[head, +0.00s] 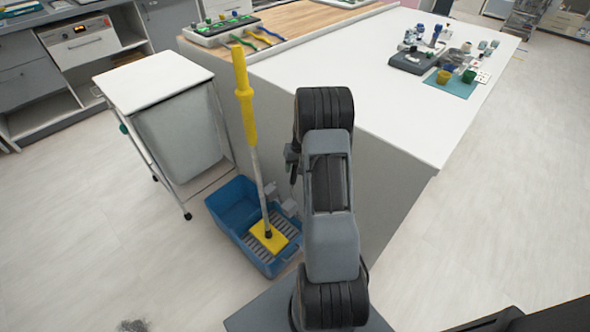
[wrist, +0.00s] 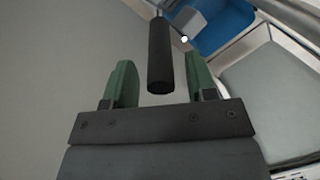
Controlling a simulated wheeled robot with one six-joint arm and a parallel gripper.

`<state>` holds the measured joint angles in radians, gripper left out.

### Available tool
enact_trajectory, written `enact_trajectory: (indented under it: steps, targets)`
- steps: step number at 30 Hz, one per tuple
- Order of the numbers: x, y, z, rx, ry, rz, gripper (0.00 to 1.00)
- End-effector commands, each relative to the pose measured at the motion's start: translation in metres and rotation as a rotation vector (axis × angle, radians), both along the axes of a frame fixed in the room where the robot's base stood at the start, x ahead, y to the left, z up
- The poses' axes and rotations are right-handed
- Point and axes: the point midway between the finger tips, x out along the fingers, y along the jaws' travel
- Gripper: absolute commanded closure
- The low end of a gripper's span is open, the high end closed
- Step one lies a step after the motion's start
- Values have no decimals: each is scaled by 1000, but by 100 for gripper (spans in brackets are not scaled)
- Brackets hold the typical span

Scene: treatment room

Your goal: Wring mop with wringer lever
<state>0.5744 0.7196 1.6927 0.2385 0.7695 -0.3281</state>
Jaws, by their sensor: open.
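The blue mop bucket (head: 235,205) stands on the floor against the counter, with a grey slatted wringer (head: 286,228) at its near end. The mop (head: 245,105) stands tilted in it, its yellow head (head: 268,238) on the slats. In the wrist view, a black cylindrical grip (wrist: 160,45), apparently the wringer lever's, points toward my gripper (wrist: 160,70). The green fingers are open, one on each side of the grip, with gaps showing. The blue bucket (wrist: 222,30) shows beyond.
A white-topped cart (head: 150,75) with a grey bin stands left of the bucket. The white counter (head: 370,60) rises close on the right, with a device and coloured cups (head: 446,75) on its far part. The floor (head: 90,240) at the left front is mostly clear.

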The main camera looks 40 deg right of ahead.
Motion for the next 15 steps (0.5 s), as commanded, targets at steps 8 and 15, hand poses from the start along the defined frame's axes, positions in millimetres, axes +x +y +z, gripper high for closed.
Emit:
enact_trajectory:
  steps: [8,15]
  targets:
    - [1,2,-8,0,-1,1,48]
    - [1,2,-8,0,0,1,53]
